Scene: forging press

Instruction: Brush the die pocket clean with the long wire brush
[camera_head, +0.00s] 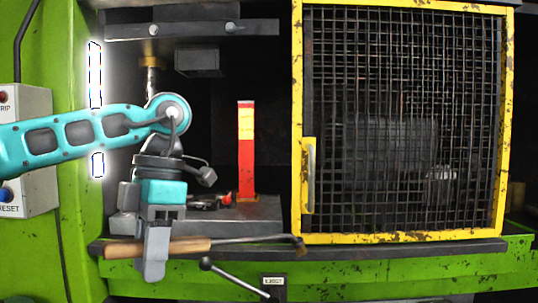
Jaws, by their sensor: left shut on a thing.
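My left gripper (153,256) points down and is shut on the wooden handle. Behind the rod is a grey lower block (255,212) inside the press opening. I cannot make out the die pocket itself. My right gripper is not in view.
A red and yellow post (246,150) stands upright on the block, with small red and dark items (210,202) beside it. A yellow-framed mesh guard (298,90) covers the right side. A button box (38,150) is at left.

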